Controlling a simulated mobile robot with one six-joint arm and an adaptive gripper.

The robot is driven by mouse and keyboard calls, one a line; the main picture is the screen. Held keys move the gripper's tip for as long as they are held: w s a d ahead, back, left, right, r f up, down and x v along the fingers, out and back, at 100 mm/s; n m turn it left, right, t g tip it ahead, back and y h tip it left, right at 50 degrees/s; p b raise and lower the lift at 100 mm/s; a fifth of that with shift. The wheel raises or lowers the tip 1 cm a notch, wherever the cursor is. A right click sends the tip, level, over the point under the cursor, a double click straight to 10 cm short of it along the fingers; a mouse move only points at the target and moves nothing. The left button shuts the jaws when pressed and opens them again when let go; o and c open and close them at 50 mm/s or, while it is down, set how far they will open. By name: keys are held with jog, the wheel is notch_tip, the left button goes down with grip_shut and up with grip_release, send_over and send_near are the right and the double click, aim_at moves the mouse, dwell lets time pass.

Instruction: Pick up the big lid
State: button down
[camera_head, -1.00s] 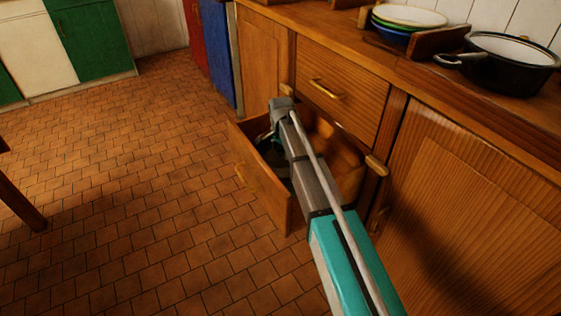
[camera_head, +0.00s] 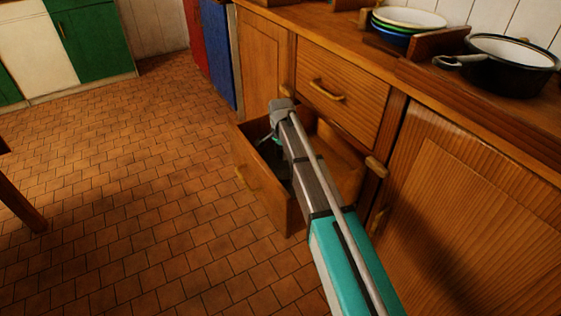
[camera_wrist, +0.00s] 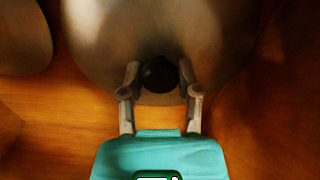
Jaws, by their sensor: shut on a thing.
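The big lid (camera_wrist: 215,35) is a broad, shiny grey-brown disc filling the top middle of the wrist view, with a dark round knob. My gripper (camera_wrist: 159,76) has one finger on each side of the knob and is shut on it. The lid lies over the wooden drawer bottom; I cannot tell whether it touches it. In the head view my arm reaches into the open lower drawer (camera_head: 262,185) and hides the lid and most of the gripper.
A second, smaller round lid (camera_wrist: 22,35) shows at the upper left of the wrist view. A closed drawer (camera_head: 340,90) is above the open one. A dark pot (camera_head: 510,70) and stacked plates (camera_head: 405,22) stand on the counter. The tiled floor (camera_head: 130,190) at left is clear.

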aim_at(281, 151)
jog(key=shift+r, duration=0.15)
notch_tip(281, 151, up, 18)
jog(key=p, duration=1.8)
dwell(0.4)
